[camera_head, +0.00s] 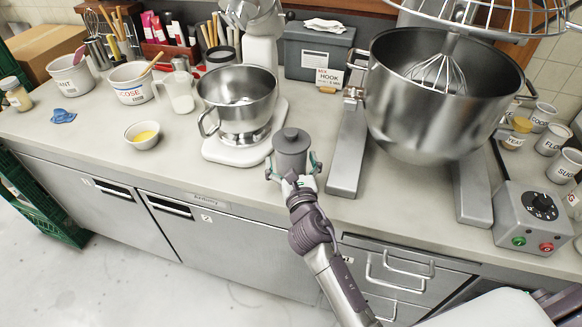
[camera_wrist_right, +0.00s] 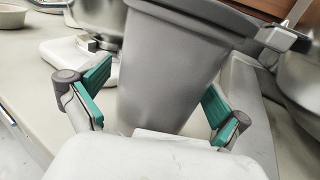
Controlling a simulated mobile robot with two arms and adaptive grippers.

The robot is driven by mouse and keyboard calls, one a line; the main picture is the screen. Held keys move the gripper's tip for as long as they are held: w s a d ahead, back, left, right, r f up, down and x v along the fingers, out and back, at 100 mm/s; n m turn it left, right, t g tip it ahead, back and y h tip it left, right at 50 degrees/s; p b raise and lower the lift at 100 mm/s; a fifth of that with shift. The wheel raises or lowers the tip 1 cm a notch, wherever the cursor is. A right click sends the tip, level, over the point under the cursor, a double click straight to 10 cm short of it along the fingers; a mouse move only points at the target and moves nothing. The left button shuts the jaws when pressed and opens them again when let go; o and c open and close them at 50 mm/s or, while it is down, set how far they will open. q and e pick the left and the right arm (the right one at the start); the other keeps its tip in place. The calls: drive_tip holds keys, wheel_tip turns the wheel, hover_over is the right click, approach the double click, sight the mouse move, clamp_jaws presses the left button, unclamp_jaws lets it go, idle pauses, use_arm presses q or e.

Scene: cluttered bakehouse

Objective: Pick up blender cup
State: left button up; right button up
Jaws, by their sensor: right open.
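The blender cup (camera_head: 291,145) is a dark grey, tapered cup with a lid and a knob on top. It stands upright on the counter between the stand mixer and the big mixer. My right gripper (camera_head: 292,168) is open at the cup's near side, with one green-padded finger on either side of it. In the right wrist view the cup (camera_wrist_right: 175,60) fills the space between the fingers (camera_wrist_right: 155,92), with a visible gap to the left pad and a smaller one to the right pad. My left gripper is not in view.
The stand mixer (camera_head: 238,95) with its steel bowl is close on the left. The big mixer (camera_head: 430,100) and its grey leg (camera_head: 348,150) are close on the right. A small bowl (camera_head: 142,135) stands further left. Bare counter (camera_head: 90,130) lies at the left front.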

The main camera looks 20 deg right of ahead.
drive_tip(key=c, duration=1.3)
drive_tip(key=shift+r, duration=0.1)
drive_tip(key=shift+c, duration=1)
drive_tip(key=shift+r, duration=0.1)
